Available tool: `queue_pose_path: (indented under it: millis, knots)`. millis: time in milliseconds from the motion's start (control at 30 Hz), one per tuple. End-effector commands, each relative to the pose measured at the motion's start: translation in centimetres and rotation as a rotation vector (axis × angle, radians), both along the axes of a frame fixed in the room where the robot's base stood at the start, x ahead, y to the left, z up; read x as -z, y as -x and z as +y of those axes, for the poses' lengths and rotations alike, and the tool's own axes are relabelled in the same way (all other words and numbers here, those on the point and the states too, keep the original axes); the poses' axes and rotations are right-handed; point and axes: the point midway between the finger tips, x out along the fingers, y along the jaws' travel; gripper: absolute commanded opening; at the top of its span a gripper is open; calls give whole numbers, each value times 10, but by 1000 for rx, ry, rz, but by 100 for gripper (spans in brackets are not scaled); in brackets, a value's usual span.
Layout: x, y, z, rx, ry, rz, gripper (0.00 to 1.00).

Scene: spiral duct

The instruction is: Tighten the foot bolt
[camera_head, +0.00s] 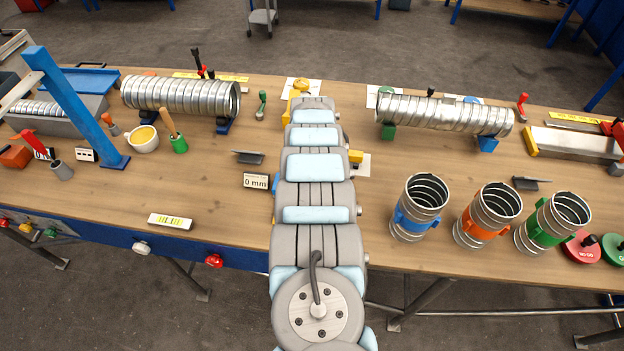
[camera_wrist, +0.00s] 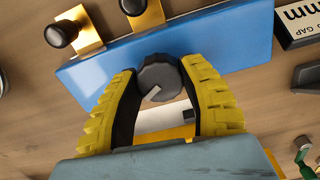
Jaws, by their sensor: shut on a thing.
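In the wrist view, my gripper (camera_wrist: 160,82) has its two yellow ribbed fingers around a dark grey round bolt head, the foot bolt (camera_wrist: 157,71), one finger on each side. The bolt head stands on a blue bar (camera_wrist: 225,38), which lies tilted across the picture above the wooden bench. A pale strip with a yellow edge shows between the fingers below the bolt. In the head view, my arm covers the gripper and the bolt.
Two black knobs on brass brackets (camera_wrist: 83,31) stand close beyond the blue bar. A "0 mm" gap display (camera_head: 256,181) stands left of my arm. Spiral ducts lie left (camera_head: 180,95) and right (camera_head: 440,112). Upright duct pieces (camera_head: 418,207) stand at the right front.

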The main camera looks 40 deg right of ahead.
Motion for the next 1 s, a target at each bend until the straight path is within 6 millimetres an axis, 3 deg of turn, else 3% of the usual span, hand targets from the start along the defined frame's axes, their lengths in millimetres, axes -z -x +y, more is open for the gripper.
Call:
queue_pose_path:
  millis: [400, 1000]
  knots:
    - [3, 1, 0, 257, 1, 0, 6]
    - [2, 1, 0, 324, 0, 1, 6]
